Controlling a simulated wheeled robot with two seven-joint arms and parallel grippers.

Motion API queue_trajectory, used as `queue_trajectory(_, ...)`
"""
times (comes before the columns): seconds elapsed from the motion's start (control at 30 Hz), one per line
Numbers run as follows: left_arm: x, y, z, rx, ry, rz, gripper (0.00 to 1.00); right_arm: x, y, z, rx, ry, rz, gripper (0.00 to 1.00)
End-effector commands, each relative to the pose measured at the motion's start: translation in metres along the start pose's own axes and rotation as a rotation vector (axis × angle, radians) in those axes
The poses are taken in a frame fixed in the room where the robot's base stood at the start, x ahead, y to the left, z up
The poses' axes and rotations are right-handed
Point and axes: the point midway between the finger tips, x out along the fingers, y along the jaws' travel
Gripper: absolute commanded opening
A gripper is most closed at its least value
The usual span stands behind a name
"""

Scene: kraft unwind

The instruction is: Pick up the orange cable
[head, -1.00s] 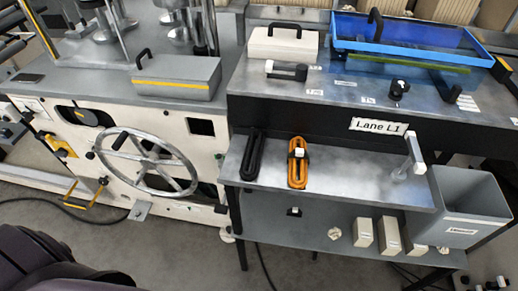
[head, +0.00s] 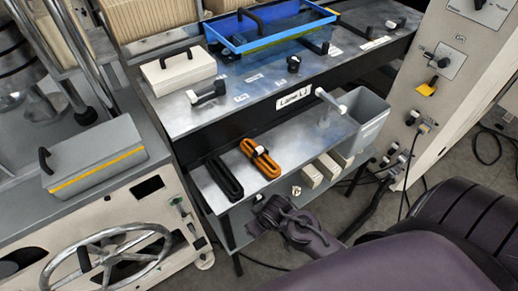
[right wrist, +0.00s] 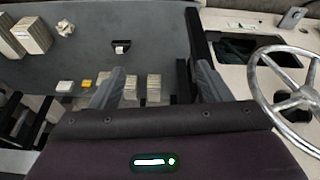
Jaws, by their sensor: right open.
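The orange cable (head: 267,166) is a long coiled bundle with a dark band and a pale tag at its middle. It lies on the grey metal shelf (head: 305,135) in the head view, beside a black cable bundle (head: 223,180). My right gripper (head: 268,212) is just in front of the shelf's front edge, below the orange cable in the picture and apart from it. In the right wrist view, my right gripper (right wrist: 158,88) has its two fingers spread, with nothing held between them. The orange cable does not show there. My left gripper is out of view.
A lower shelf (right wrist: 150,45) holds several pale boxes (head: 320,170). A grey bin (head: 368,115) stands at the shelf's right end, near an upright handle (head: 328,105). A blue tray (head: 265,45) is on the bench above. A handwheel (head: 105,265) is at lower left.

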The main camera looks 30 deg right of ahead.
Motion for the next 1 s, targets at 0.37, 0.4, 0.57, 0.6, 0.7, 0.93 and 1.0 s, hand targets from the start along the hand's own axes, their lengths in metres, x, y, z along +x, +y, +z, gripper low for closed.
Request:
queue_trajectory(0.37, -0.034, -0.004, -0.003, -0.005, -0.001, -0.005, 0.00, -0.161, 0.000, -0.087, -0.056, 0.185, 0.049, 0.71)
queue_trajectory(0.4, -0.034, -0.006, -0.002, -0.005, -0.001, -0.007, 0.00, -0.167, -0.001, -0.095, -0.067, 0.212, 0.053, 0.71)
queue_trajectory(0.57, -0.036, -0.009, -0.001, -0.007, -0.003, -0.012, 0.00, -0.176, -0.004, -0.119, -0.108, 0.299, 0.044, 0.71)
queue_trajectory(0.6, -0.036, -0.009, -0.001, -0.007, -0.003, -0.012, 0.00, -0.175, -0.003, -0.124, -0.118, 0.314, 0.038, 0.71)
queue_trajectory(0.7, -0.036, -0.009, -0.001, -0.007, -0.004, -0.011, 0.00, -0.168, 0.000, -0.133, -0.139, 0.337, 0.014, 0.71)
queue_trajectory(0.93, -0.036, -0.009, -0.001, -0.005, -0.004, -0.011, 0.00, -0.145, 0.046, -0.134, -0.120, 0.260, -0.040, 0.71)
queue_trajectory(1.0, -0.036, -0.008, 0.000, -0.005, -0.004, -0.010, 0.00, -0.142, 0.071, -0.128, -0.081, 0.200, -0.041, 0.71)
